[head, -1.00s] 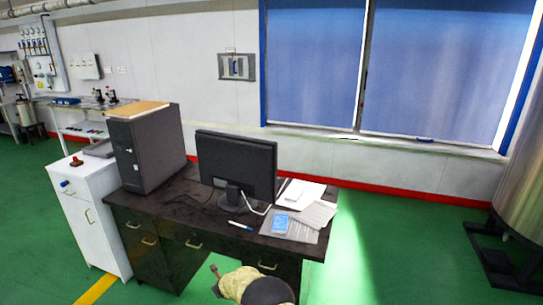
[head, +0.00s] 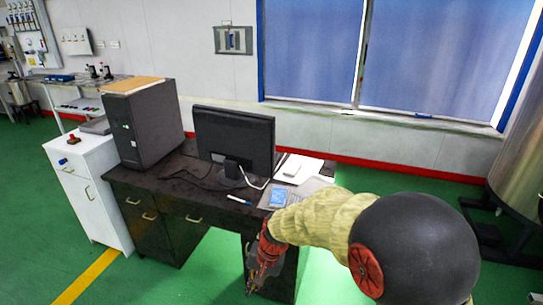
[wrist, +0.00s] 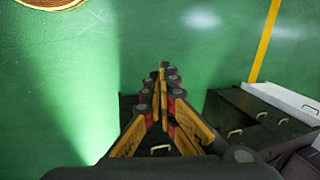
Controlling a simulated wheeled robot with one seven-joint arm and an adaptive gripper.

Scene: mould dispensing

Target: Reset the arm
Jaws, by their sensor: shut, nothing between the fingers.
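My gripper (head: 252,285) hangs at the front of the dark desk (head: 150,182), pointing down, at the end of my yellow-sleeved arm. In the wrist view my gripper (wrist: 160,72) has its fingers together at the tips, with nothing between them. The green floor and the desk's drawer fronts show beyond the fingers in the wrist view. I cannot tell whether the gripper touches the desk front.
A monitor (head: 234,140), a computer tower (head: 145,125), a phone (head: 278,197) and papers (head: 306,168) are on the desk. A white cabinet (head: 90,195) stands to its left. A metal tank (head: 518,150) stands at the right. The green floor in front is open.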

